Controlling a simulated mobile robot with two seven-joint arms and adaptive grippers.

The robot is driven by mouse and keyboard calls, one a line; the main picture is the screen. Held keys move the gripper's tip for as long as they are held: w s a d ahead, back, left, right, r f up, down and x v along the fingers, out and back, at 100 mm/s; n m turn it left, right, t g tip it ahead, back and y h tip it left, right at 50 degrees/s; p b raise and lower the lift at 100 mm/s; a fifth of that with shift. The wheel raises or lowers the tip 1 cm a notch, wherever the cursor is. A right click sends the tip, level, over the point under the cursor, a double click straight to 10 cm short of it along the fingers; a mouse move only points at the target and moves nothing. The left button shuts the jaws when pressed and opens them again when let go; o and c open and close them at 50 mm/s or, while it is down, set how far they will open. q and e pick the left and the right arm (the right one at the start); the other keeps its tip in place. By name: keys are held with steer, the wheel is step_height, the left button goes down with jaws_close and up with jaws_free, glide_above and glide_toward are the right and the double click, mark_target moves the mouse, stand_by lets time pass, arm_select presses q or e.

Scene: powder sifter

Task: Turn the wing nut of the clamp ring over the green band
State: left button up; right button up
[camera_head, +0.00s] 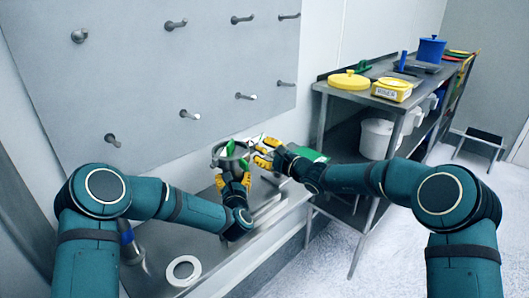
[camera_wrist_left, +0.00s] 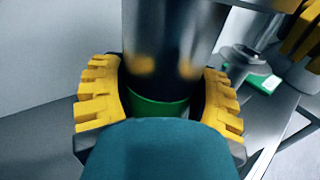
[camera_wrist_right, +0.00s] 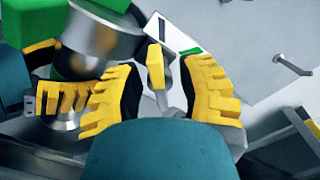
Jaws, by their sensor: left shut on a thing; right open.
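My right gripper (camera_head: 264,154) is open beside the sifter's top. The clamp ring is mostly hidden.
A pegboard (camera_head: 160,70) with metal pegs rises behind the bench. A white ring (camera_head: 183,270) lies on the bench at front left. A steel shelf (camera_head: 345,88) at the right holds a yellow lid (camera_head: 348,80), a yellow box (camera_head: 392,89) and a blue pot (camera_head: 431,50).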

jaws_close()
stand_by(0.5)
steer(key=m, duration=0.3)
steer(key=shift+m, duration=0.4)
steer(key=m, duration=0.4)
steer(key=shift+m, duration=0.3)
steer(key=m, duration=0.4)
steer(key=shift+w, duration=0.1)
steer(key=shift+d+m, duration=0.1)
steer(key=shift+m, duration=2.4)
steer(key=shift+w, duration=0.1)
